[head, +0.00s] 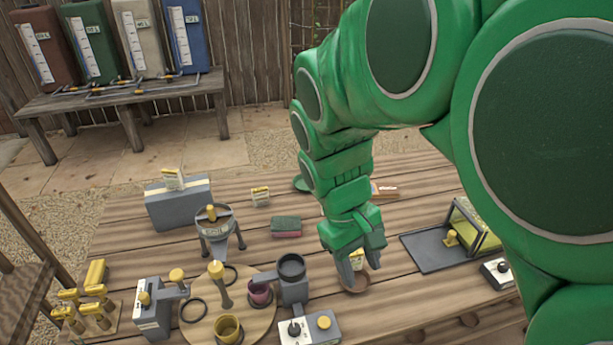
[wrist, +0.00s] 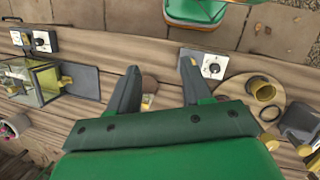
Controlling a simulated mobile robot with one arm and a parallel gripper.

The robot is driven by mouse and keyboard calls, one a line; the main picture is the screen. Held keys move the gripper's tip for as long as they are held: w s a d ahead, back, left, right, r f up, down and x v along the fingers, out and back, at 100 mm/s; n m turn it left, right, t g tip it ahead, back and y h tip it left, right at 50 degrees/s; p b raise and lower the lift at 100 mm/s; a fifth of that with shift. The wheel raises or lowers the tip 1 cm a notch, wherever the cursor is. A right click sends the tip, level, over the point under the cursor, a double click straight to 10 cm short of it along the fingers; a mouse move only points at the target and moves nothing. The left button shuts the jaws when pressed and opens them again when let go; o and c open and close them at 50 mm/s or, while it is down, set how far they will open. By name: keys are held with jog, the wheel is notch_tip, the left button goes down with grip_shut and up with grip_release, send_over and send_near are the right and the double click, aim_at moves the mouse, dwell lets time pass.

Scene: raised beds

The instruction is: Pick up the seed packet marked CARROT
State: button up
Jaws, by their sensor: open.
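My gripper (head: 362,262) is open above the wooden table, with its fingers pointing down. In the wrist view its two fingers (wrist: 160,78) stand apart. A similar packet (head: 260,196) stands farther back. Another (head: 173,180) stands in a grey box. No marking is readable, so I cannot tell which is CARROT.
A green-and-red block (head: 286,227) lies left of my gripper. A grey tray with a glass case (head: 430,252) is to the right. A round wooden board (head: 240,325) with cups and rings is front left. My arm hides part of the table's back.

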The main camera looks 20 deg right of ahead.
jog(key=w+d+f+n+h, duration=0.1)
jog(key=w+f+n+h, duration=0.2)
jog(key=w+f, duration=0.4)
jog(key=w+d+f+n+t+h, duration=0.1)
jog(key=w+f+n+h, duration=0.3)
jog(key=w, duration=1.7)
jog(key=w+d+f+n+t+h, duration=0.1)
jog(key=w+f+n+h, duration=0.2)
jog(key=w+f+n, duration=0.3)
jog(key=shift+w+d+f+n+h, duration=0.1)
jog(key=shift+w+f, duration=0.55)
jog(key=shift+w, duration=0.65)
jog(key=shift+w+d+f+n+h, duration=0.15)
jog(key=shift+w+f, duration=0.45)
jog(key=shift+w, duration=0.7)
jog(key=shift+w+d+f+n+h, duration=0.1)
jog(key=shift+w+f, duration=0.55)
jog(key=shift+w, duration=0.65)
jog(key=shift+w+d+f, duration=0.25)
jog(key=shift+w+f, duration=0.15)
jog(key=shift+n, duration=0.25)
jog(key=shift+r+x, duration=0.2)
jog(key=shift+x, duration=1.75)
jog(key=shift+r+x, duration=0.2)
jog(key=shift+x, duration=1.7)
jog(key=shift+s+d, duration=0.1)
jog(key=shift+d, duration=0.05)
grip_shut()
